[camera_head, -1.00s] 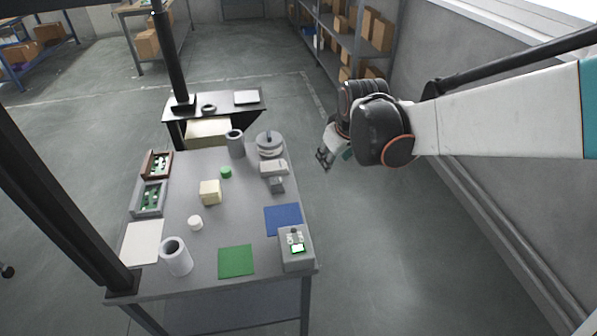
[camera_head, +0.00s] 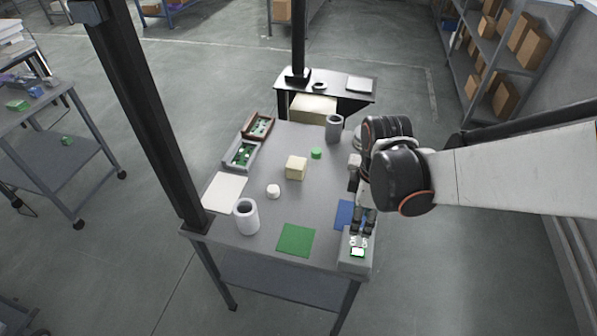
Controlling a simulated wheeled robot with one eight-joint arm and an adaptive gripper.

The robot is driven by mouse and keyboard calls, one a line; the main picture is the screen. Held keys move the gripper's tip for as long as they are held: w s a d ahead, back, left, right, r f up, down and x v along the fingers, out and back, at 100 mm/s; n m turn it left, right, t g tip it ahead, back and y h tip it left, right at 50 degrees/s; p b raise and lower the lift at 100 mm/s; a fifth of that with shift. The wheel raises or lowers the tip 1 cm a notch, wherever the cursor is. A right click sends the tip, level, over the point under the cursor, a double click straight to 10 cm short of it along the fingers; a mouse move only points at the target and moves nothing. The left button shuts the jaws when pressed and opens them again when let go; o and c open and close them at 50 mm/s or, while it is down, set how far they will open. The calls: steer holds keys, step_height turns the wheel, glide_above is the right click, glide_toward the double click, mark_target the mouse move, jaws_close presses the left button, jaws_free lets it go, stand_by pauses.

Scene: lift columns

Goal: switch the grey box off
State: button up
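The grey box (camera_head: 354,265) sits at the front right corner of the grey table. A lit green-and-white display (camera_head: 358,252) shows on its top, with small light-coloured parts just behind it. My gripper (camera_head: 362,232) hangs over the back part of the box, its dark fingers pointing down toward these parts. The fingers look a little apart, but their opening is too small to tell. I cannot tell whether they touch the box. My arm comes in from the right and hides part of the table's right side.
A blue mat (camera_head: 344,214) lies behind the box and a green mat (camera_head: 295,240) to its left. A dark column (camera_head: 150,110) rises at the table's left.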

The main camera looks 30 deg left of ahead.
mark_target(350, 251)
steer(key=f+b, duration=0.2)
steer(key=f, duration=0.2)
steer(key=f+b, duration=0.3)
steer(key=f, duration=0.1)
steer(key=s+f+b, duration=0.1)
steer(key=f+b, duration=0.2)
steer(key=f, duration=0.1)
steer(key=shift+a, duration=0.35)
jaws_close()
